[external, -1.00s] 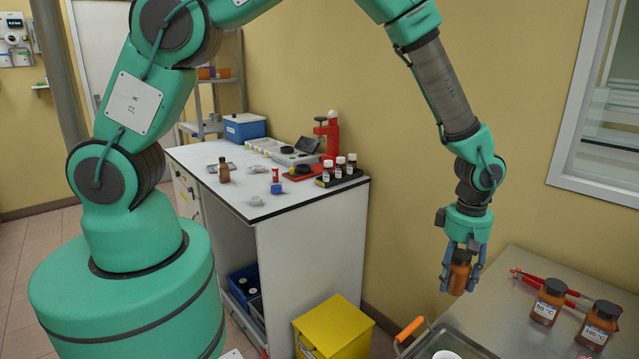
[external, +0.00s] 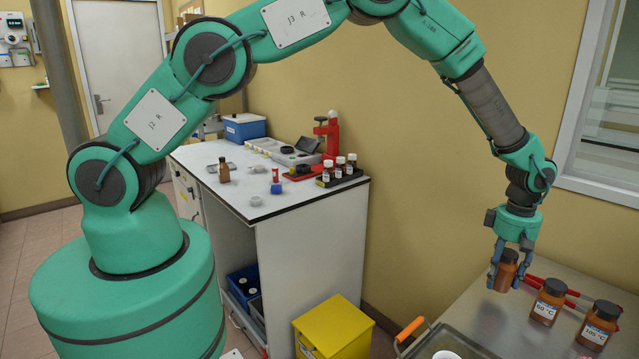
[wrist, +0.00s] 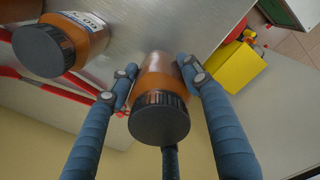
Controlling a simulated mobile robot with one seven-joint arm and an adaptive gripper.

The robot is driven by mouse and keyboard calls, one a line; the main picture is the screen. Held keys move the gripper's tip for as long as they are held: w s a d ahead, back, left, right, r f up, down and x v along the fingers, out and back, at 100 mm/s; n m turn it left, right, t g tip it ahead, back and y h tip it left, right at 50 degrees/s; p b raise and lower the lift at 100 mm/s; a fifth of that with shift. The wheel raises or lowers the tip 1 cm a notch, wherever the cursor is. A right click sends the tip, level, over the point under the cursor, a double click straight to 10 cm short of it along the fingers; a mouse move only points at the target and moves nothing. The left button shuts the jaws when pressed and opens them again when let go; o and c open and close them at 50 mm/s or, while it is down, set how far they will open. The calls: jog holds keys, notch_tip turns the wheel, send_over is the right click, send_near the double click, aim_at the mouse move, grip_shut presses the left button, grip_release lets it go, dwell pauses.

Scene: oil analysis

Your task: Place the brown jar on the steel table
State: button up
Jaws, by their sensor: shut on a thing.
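My gripper (external: 507,276) is shut on the brown jar (external: 507,268), an amber jar with a dark lid. The jar is over the table's back left part, near the red tongs. I cannot tell whether its base touches the steel.
A jar labelled 60 °C (external: 548,301) stands close to the right, and another labelled jar (external: 599,325) beyond it. Red tongs (external: 565,290) lie behind. A tray with an orange handle (external: 410,329) is at the front left. Bare steel lies between.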

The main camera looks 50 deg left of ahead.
aim_at(505, 284)
jog(key=shift+w+d+f, duration=0.1)
jog(key=shift+w+d, duration=0.55)
jog(key=shift+w, duration=0.35)
jog(key=shift+f, duration=0.1)
jog(key=shift+f, duration=1.65)
jog(key=shift+f, duration=0.2)
jog(key=o, duration=1.3)
jog(key=shift+r, duration=0.15)
notch_tip(505, 284, up, 12)
jog(key=shift+s, duration=0.1)
